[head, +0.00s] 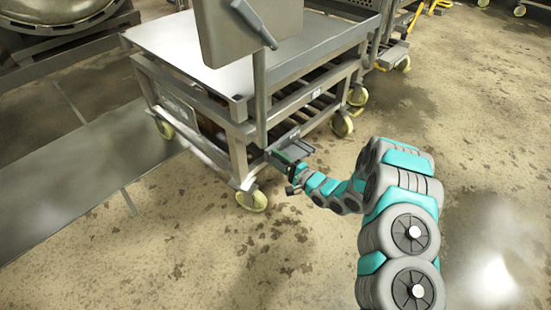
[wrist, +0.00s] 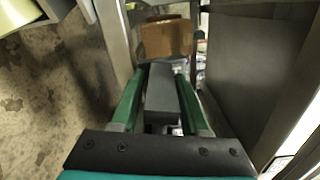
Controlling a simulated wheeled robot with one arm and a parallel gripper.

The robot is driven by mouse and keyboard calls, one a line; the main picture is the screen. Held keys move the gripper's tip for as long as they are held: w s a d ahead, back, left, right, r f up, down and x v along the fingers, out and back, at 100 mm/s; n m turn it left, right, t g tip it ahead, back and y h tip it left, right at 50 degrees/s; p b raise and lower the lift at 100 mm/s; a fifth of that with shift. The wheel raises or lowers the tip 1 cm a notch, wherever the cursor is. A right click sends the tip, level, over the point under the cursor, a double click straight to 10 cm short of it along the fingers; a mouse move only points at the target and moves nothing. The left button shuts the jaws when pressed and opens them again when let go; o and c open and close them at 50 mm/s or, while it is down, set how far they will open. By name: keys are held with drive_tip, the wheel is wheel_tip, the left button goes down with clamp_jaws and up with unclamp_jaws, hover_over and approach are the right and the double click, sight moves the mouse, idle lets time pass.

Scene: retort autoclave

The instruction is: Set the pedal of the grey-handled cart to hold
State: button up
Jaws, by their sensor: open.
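The cart (head: 180,45) has a grey metal frame, a flat top and yellow-rimmed wheels. A grey lever handle (head: 255,22) sits on its upright panel. My gripper (head: 281,157) is at the cart's lower near corner, low above the floor. In the wrist view its green fingers (wrist: 160,76) are spread on either side of a grey bar-shaped part (wrist: 160,95), which looks like the pedal. Small gaps seem to show beside it; contact is unclear. The pedal's setting cannot be read, and the gripper partly hides it in the head view.
A brown box (wrist: 166,38) lies beyond the fingers, inside the cart frame. Another cart (head: 393,50) stands behind at the right. A large round vessel (head: 50,15) is at the upper left. The stained concrete floor (head: 200,265) in front is clear.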

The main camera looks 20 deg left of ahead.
clamp_jaws()
idle(1.4)
